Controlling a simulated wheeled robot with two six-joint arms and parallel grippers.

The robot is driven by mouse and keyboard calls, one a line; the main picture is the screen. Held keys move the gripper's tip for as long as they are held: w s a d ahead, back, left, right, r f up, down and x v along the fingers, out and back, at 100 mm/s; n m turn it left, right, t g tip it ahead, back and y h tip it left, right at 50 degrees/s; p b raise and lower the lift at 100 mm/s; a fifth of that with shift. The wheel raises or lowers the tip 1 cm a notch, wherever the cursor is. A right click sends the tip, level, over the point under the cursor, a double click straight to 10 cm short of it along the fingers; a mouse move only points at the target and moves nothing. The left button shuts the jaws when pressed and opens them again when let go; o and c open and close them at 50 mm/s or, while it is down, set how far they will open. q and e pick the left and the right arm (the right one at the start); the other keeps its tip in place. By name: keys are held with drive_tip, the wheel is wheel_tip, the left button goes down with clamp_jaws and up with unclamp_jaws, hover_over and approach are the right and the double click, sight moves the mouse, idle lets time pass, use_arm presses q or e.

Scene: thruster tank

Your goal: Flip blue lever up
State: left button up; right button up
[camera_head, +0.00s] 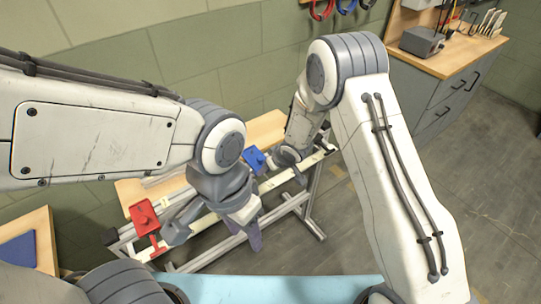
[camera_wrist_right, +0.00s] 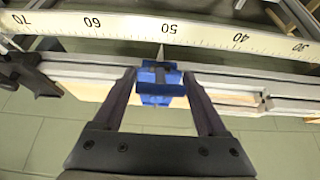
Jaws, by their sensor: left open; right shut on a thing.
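A blue lever block (camera_head: 254,160) is mounted on the metal rail of a bench frame in the middle of the head view. In the right wrist view the blue lever (camera_wrist_right: 158,78) sits between my two right fingers. The lever's tilt cannot be told clearly. My left gripper (camera_head: 214,224) is open and empty, low and left of the blue block, in front of the rail.
A red block (camera_head: 145,216) is on the same rail, left of my left gripper. A numbered scale (camera_wrist_right: 205,33) runs along the rail. A workbench (camera_head: 447,55) with tools stands at the upper right. Open floor (camera_head: 480,170) lies at the right.

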drive_tip(key=p, duration=0.3)
drive_tip(key=shift+a+r+g+h, duration=0.1)
drive_tip(key=shift+r+g+h, duration=0.15)
drive_tip(key=shift+g+h, duration=0.05)
use_arm(q)
wheel_tip(320, 180, up, 7)
drive_tip(key=p, duration=0.2)
drive_tip(key=shift+f, duration=0.2)
use_arm(e)
drive_tip(key=shift+w+f, duration=0.15)
drive_tip(key=shift+f, duration=0.05)
drive_tip(key=o, duration=1.3)
use_arm(q)
drive_tip(key=shift+r+p, duration=0.75)
drive_tip(key=shift+p, duration=0.05)
use_arm(e)
drive_tip(key=v, duration=1)
drive_tip(key=shift+r, duration=0.25)
